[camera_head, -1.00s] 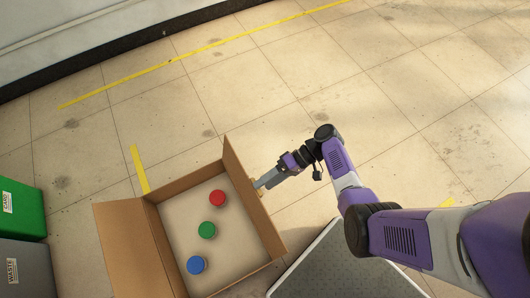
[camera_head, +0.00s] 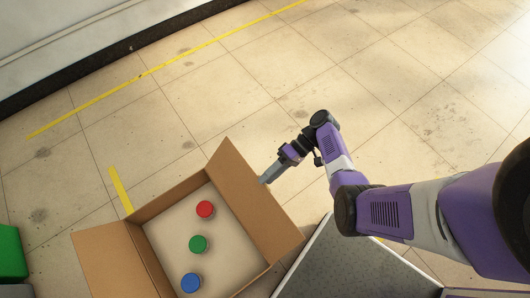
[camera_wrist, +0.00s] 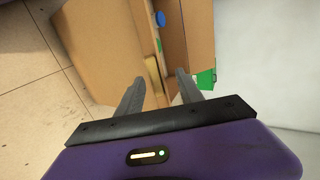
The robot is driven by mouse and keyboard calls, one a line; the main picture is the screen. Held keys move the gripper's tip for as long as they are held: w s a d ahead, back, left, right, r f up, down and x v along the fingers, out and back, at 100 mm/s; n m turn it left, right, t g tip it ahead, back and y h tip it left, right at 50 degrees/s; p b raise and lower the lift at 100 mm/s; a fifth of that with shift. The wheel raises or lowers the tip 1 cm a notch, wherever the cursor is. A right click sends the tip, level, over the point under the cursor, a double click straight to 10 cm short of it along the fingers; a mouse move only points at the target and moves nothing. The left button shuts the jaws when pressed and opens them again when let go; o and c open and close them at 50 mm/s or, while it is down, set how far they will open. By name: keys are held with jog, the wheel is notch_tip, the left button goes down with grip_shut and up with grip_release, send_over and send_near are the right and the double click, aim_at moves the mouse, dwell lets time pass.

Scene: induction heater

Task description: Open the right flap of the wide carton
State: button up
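The wide brown carton (camera_head: 178,192) stands open on the floor at lower left in the head view. Its left flap (camera_head: 108,262) lies folded outward. Its right flap (camera_head: 252,202) leans outward to the right. My gripper (camera_head: 265,181) is at the outer side of this flap, its fingertips close to or touching it. In the wrist view my gripper (camera_wrist: 158,80) has its two fingers spread apart, with carton cardboard (camera_wrist: 115,40) beyond and to the left. I cannot tell whether a finger presses on the flap.
Red (camera_head: 205,209), green (camera_head: 198,244) and blue (camera_head: 190,282) round objects stand inside the carton. A grey speckled surface (camera_head: 345,265) lies right of the carton, close to the flap. A green bin (camera_head: 10,252) is at far left. The floor behind is clear.

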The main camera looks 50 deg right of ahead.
jog(key=shift+s+d+b, duration=0.25)
jog(key=shift+d+b, duration=0.05)
jog(key=shift+d, duration=0.55)
jog(key=p+v, duration=0.2)
jog(key=v, duration=0.5)
jog(key=shift+d+r, duration=0.15)
jog(key=shift+d, duration=0.2)
jog(key=shift+s, duration=0.1)
jog(key=shift+c, duration=0.2)
